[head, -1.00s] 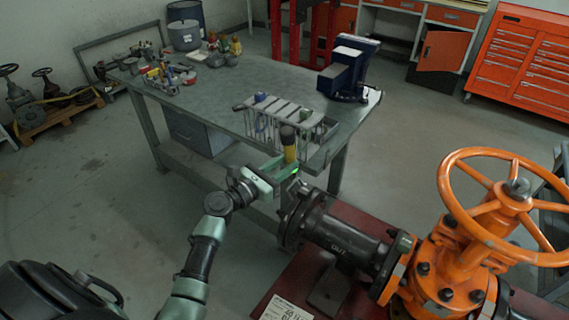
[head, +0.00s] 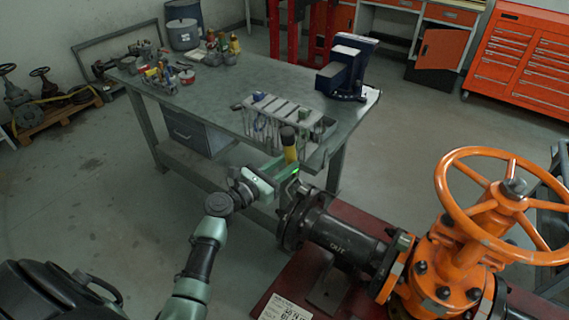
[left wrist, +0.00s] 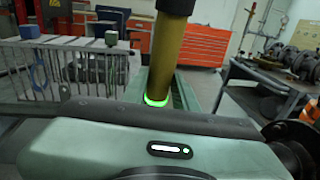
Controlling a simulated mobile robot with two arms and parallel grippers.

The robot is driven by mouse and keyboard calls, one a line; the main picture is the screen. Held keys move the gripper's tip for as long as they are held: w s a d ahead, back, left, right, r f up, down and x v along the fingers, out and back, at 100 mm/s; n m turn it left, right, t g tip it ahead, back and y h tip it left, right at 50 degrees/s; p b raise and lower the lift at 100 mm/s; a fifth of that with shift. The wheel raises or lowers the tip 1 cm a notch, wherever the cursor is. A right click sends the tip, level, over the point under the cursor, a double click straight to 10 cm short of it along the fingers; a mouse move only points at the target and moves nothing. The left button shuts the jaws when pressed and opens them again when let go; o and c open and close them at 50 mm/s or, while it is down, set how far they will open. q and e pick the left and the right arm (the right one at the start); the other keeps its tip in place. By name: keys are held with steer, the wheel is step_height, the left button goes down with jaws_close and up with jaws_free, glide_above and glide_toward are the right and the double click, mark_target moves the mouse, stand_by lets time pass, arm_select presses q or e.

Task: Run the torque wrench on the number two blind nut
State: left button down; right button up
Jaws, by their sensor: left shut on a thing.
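My left gripper (head: 286,170) is shut on the torque wrench (head: 290,150), a yellow-bodied tool with a black top, which stands roughly upright in the jaws. In the left wrist view the wrench's yellow shaft (left wrist: 168,50) rises beyond my gripper, with a glowing green ring at its base. The flange edge also shows in the left wrist view (left wrist: 292,142). I cannot tell which nut is number two, or whether the wrench touches one. My right gripper is out of view.
The orange gate valve (head: 455,260) with its large handwheel (head: 513,190) stands at the right on a dark red base. Behind the gripper is the workbench (head: 245,85) with a tool rack (head: 285,112) and blue vise (head: 343,75).

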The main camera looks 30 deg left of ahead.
arm_select(q)
steer(key=shift+d+r+p, duration=0.2)
steer(key=shift+d+p, duration=0.1)
steer(key=shift+d, duration=0.05)
stand_by(1.1)
steer(key=shift+a+p, duration=0.35)
steer(key=shift+a, duration=0.1)
stand_by(1.4)
stand_by(0.4)
